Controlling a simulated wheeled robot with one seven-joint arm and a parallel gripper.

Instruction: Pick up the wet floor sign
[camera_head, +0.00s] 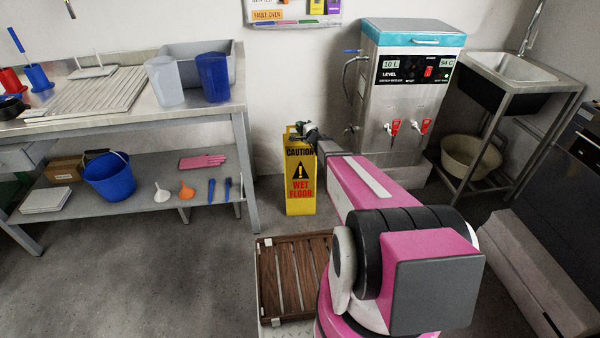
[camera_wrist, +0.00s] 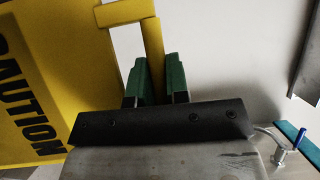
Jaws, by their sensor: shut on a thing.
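The yellow wet floor sign (camera_head: 299,197) stands upright near the back wall, between the steel bench and the water boiler. Its black "CAUTION" lettering and red "WET FLOOR" text face me. My gripper (camera_head: 305,131) is at the top of the sign. In the wrist view, my gripper (camera_wrist: 157,78) has its green finger pads on both sides of a yellow bar at the sign's top and is shut on it. The sign's yellow panel (camera_wrist: 75,75) fills the left of that view. In the head view my gripper partly hides the sign's top edge.
The steel bench (camera_head: 130,118) with jugs above and a blue bucket (camera_head: 110,176) on its shelf stands left. The boiler (camera_head: 402,110) is close on the sign's right. A wooden slatted rack (camera_head: 268,290) lies in front on the floor. Open floor lies at lower left.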

